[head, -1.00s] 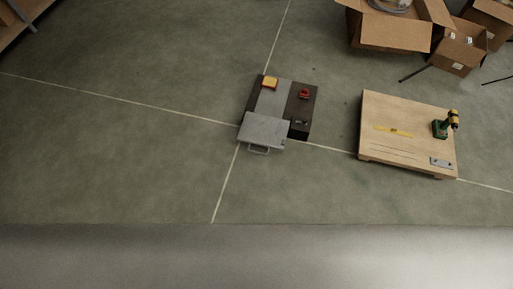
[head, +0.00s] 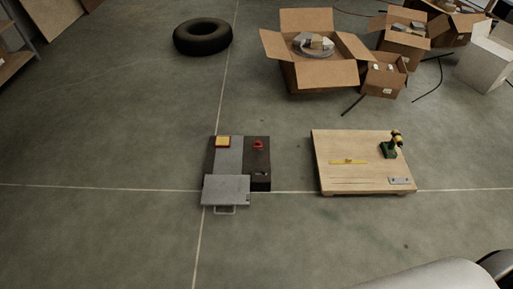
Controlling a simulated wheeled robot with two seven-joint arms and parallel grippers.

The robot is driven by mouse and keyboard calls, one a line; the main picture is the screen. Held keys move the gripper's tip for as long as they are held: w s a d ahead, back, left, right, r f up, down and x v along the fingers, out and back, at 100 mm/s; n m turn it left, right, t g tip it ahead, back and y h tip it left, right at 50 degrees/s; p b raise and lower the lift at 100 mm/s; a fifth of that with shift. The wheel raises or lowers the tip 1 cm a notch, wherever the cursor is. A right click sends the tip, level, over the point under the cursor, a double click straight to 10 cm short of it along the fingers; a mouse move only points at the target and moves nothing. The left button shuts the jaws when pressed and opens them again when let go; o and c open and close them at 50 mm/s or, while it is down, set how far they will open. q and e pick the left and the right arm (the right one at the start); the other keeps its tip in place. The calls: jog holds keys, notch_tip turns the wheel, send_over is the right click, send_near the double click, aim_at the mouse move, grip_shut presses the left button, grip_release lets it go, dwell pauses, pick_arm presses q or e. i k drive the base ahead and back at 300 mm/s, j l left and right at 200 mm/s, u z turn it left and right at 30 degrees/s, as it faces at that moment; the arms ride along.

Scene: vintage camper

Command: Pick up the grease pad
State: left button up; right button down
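On the floor stands a low dark unit with a light grey strip (head: 229,158) down its middle. A small yellow pad with a reddish-orange rim (head: 222,142) lies at its back left; it may be the grease pad, but I cannot tell for sure. A small red object (head: 258,145) sits on the dark right part (head: 257,165). A grey metal plate or case with a handle (head: 226,189) is at the unit's front. Neither of my grippers shows; only a rounded pale part, probably mine, shows at the bottom right.
A low wooden platform (head: 335,148) to the right carries a yellow level (head: 349,161), a green-and-yellow drill (head: 391,147) and a small grey plate (head: 400,181). Open cardboard boxes (head: 330,76) stand behind. A black tyre (head: 203,37) lies at the back. The floor in front is clear.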

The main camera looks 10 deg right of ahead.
aim_at(258, 144)
jog(key=i+j+u, duration=0.7)
jog(key=u, duration=0.25)
jog(key=i+j+u, duration=0.1)
jog(key=i+u, duration=0.35)
jog(key=i+j, duration=0.15)
jog(key=i, duration=0.7)
jog(key=i+l+z, duration=0.15)
jog(key=i+z, duration=0.8)
jog(key=i+j+z, duration=0.1)
jog(key=i+z, duration=0.4)
jog(key=i+l+z, duration=0.1)
jog(key=i+z, duration=0.8)
jog(key=i+j+z, duration=0.25)
jog(key=i+z, duration=0.2)
